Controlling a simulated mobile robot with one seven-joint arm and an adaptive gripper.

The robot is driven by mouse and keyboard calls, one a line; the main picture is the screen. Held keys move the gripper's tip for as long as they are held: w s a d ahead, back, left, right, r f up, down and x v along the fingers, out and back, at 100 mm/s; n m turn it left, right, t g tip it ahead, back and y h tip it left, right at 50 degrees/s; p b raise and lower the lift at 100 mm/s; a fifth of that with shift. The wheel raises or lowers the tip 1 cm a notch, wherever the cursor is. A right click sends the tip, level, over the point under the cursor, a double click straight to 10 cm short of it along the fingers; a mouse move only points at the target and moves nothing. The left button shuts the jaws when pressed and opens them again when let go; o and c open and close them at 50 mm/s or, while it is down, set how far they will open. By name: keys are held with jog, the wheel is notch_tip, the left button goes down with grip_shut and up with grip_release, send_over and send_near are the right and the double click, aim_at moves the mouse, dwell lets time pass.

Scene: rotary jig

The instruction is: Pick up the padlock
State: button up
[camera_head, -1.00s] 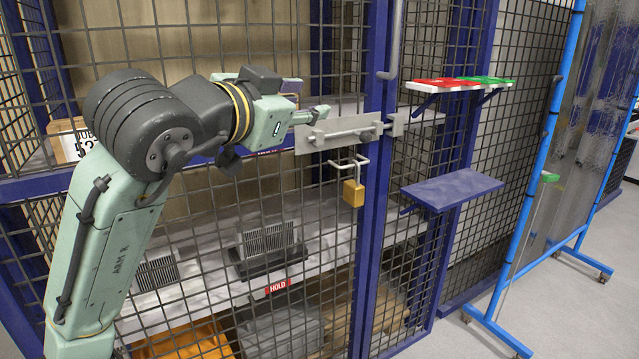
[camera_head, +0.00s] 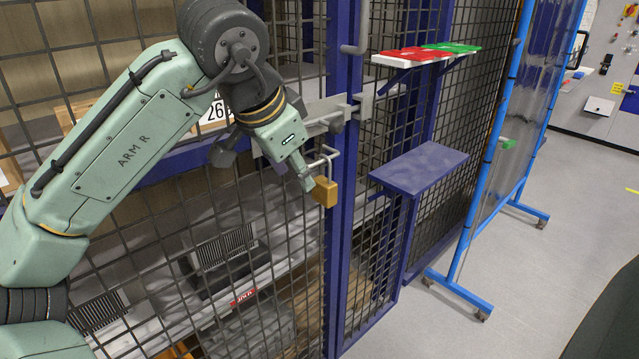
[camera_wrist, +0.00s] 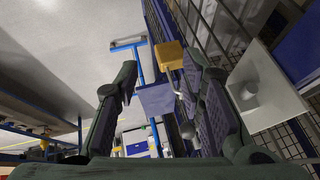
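The yellow-brass padlock (camera_head: 325,191) hangs from a pale bent-rod hook (camera_head: 324,158) on the cage front, beside the blue post. My gripper (camera_head: 306,184) is just left of the padlock in the head view, pointing down towards it. In the wrist view the gripper (camera_wrist: 163,76) has its two dark fingers spread apart with nothing held between them. The padlock (camera_wrist: 170,55) shows in the gap by the fingertips, nearer the right finger. I cannot tell whether a finger touches it.
The cage mesh and blue post (camera_head: 342,140) are close to my gripper. A metal slide latch (camera_head: 322,118) is above the padlock. An empty blue shelf (camera_head: 418,168) is to the right, below a shelf with red and green panels (camera_head: 425,54). Open floor lies further right.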

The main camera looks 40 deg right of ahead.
aim_at(324, 159)
jog(key=w+d+p, duration=0.1)
jog(key=d, duration=0.1)
jog(key=w+d, duration=0.1)
jog(key=d, duration=0.2)
jog(key=w+d+p, duration=0.1)
jog(key=w+d, duration=0.1)
jog(key=d, duration=0.1)
jog(key=shift+d+p, duration=0.15)
jog(key=shift+p, duration=0.15)
jog(key=shift+x, duration=1.15)
jog(key=shift+w+f, duration=0.1)
jog(key=shift+f, duration=0.2)
jog(key=shift+c, duration=0.2)
grip_shut()
